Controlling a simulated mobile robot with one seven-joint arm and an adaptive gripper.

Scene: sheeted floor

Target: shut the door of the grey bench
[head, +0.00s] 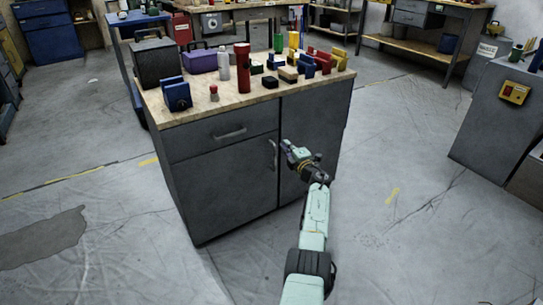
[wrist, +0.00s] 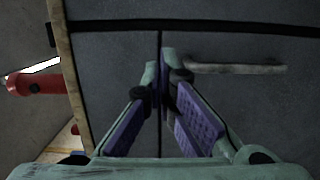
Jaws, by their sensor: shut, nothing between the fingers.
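The grey bench (head: 216,130) stands in the middle of the head view with a pale wooden top. Its door (head: 225,185) is below a drawer on the left part of the front and has an upright handle (head: 272,155) near its right edge. The door looks flush with the front; a small gap cannot be ruled out. My gripper (head: 285,146) is shut and empty, in front of the door's upper right corner, beside the handle. In the wrist view, my fingers (wrist: 166,66) meet near the drawer seam, with the handle (wrist: 235,68) just right of them. Contact cannot be told.
The drawer (head: 222,134) above the door looks shut. Many items crowd the bench top, among them a red cylinder (head: 243,68) and a blue box (head: 176,94). A grey cabinet (head: 497,120) stands at the right. The floor before the bench is clear.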

